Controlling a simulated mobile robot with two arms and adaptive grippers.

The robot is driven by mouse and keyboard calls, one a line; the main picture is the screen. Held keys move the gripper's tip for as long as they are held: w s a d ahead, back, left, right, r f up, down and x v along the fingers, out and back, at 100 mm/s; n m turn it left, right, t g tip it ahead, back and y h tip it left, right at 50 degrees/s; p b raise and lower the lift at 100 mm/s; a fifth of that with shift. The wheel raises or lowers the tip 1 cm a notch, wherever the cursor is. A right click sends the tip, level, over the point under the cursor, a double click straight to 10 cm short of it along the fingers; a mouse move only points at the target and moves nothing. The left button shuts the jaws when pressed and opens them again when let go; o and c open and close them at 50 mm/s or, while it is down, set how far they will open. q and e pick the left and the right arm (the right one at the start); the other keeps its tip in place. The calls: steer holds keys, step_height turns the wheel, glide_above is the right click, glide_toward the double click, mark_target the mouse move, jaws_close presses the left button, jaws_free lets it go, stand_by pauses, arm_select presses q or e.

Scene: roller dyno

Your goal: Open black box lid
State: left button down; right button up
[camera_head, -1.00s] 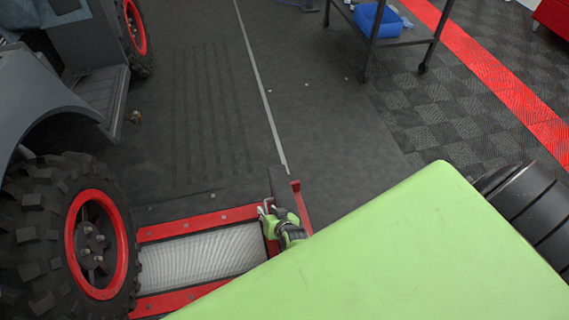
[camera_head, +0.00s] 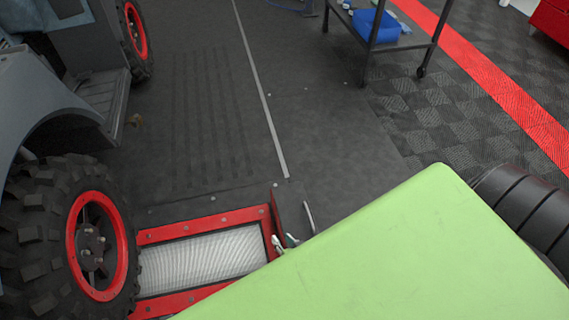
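The black box (camera_head: 291,208) sits at the right end of the red-framed roller unit, with a dark panel standing up there. A thin, pale curved edge shows at its right side. I cannot tell clearly which part is the lid or how far it is open. My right gripper (camera_head: 285,243) is at the near side of the box, its two metal fingertips apart with nothing visible between them. The rest of that gripper is hidden behind a large green surface. I cannot tell whether a fingertip touches the box. My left gripper is out of view.
The roller (camera_head: 205,257) lies in its red frame beside a large black tyre (camera_head: 38,230) with a red rim. A dark cart (camera_head: 400,42) holding a blue item (camera_head: 375,24) stands at the back right. The grey floor beyond the box is clear.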

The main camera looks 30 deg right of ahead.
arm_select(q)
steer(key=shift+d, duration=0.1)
arm_select(e)
steer(key=shift+d, duration=0.1)
